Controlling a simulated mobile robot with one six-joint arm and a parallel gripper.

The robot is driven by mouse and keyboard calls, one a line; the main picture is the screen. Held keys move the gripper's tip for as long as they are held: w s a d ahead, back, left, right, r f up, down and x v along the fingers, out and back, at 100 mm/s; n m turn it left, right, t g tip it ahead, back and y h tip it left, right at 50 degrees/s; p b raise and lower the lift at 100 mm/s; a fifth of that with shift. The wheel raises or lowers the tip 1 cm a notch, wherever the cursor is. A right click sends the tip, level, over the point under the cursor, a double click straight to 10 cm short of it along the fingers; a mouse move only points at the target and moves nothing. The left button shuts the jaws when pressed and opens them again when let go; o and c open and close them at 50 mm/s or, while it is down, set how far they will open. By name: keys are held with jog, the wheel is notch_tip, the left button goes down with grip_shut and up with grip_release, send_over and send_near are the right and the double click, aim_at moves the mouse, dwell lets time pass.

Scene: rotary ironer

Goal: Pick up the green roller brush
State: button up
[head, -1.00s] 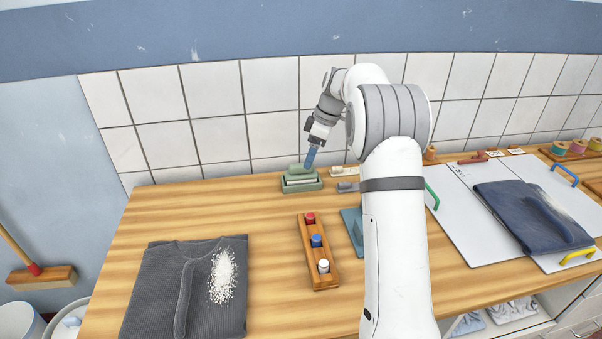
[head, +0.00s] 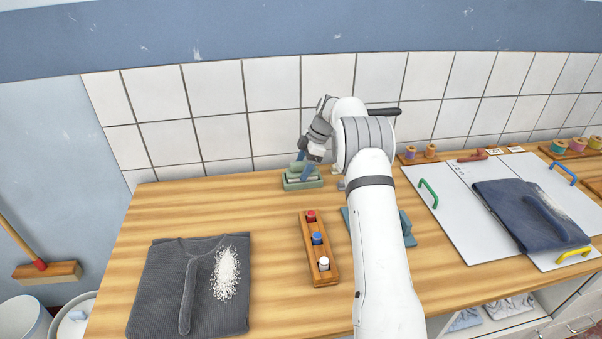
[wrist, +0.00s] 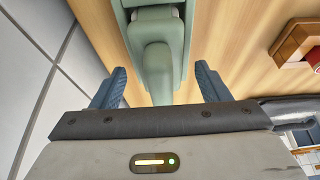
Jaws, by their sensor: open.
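The green roller brush (head: 297,168) sits in a green holder (head: 306,184) at the back of the wooden table. In the wrist view its pale green handle (wrist: 157,68) points toward my gripper, and the holder (wrist: 187,40) lies beyond it. My gripper (head: 303,165) is at the brush, with its arm reaching over the table. In the wrist view my gripper (wrist: 157,82) is open, with one blue finger on each side of the handle. A gap shows between each finger and the handle.
A wooden rack (head: 333,275) with several coloured bottles stands in front of the holder. A dark grey garment (head: 175,290) with white powder lies at the left. The tiled wall (head: 272,100) is close behind. Folded dark trousers (head: 525,215) lie on white boards at the right.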

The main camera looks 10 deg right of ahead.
aim_at(302, 162)
jog(key=shift+a+f, duration=0.25)
jog(key=shift+f, duration=0.15)
jog(key=c, duration=1.1)
notch_tip(302, 162, up, 10)
jog(key=shift+r+b, duration=0.1)
jog(key=shift+b, duration=0.75)
